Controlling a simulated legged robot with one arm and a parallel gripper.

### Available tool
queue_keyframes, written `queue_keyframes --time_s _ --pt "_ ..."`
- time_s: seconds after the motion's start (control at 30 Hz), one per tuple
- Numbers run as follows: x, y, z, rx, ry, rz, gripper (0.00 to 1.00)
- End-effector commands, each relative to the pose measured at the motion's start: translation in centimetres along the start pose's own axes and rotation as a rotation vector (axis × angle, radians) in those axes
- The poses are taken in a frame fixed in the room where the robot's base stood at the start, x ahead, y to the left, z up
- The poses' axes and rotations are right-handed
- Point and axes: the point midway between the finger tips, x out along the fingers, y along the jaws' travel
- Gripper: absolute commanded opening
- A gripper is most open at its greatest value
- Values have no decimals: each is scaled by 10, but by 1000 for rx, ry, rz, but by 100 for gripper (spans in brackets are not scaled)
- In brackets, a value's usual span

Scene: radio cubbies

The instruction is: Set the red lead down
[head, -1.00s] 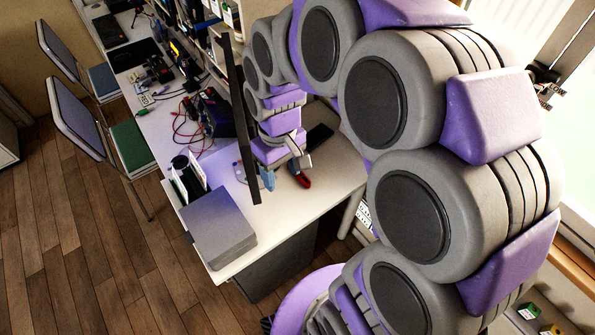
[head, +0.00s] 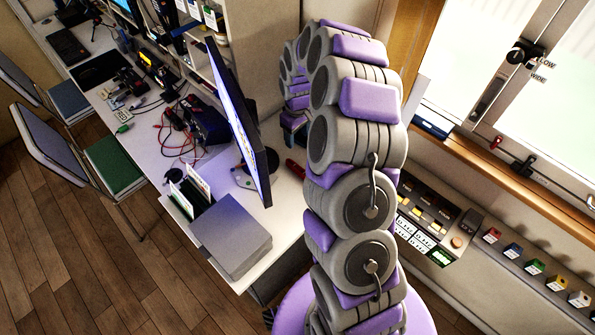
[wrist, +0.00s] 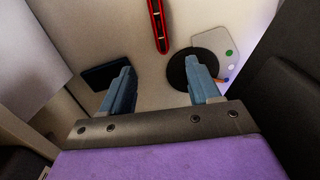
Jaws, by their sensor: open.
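The red lead (wrist: 157,25) is a long red piece with a dark middle, seen in the wrist view. It appears to lie on the pale desk top, beyond my fingertips and apart from them. In the head view a dark red piece (head: 295,168) shows on the desk between the monitor and my arm, partly hidden. My gripper (wrist: 162,82) has its two blue fingers spread with nothing between them.
A monitor (head: 238,125) stands close left of my arm. A black disc (wrist: 180,73), a pale palette with coloured dots (wrist: 218,48) and a dark flat pad (wrist: 100,74) lie near my fingers. A grey box (head: 232,235) sits at the desk's front. A window sill and control panel (head: 430,225) are at right.

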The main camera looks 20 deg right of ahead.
Motion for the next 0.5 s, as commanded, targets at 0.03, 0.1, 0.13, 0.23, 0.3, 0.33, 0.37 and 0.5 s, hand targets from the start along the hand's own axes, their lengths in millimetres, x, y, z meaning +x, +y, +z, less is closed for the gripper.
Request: queue_keyframes --time_s 0.03,0.1,0.13,0.23,0.3,0.33,0.37,0.5 --pt "4 1 1 1 -1 -1 62" --pt "11 0 0 1 -3 -1 62" --pt "15 -1 0 1 -4 0 62" --pt "31 -6 -2 0 -6 5 62" --pt "44 -8 -4 1 -4 8 62" --pt "50 -9 -4 0 -5 9 62" --pt "56 -10 -4 0 -5 10 62" --pt "84 -11 -4 0 -9 10 62"
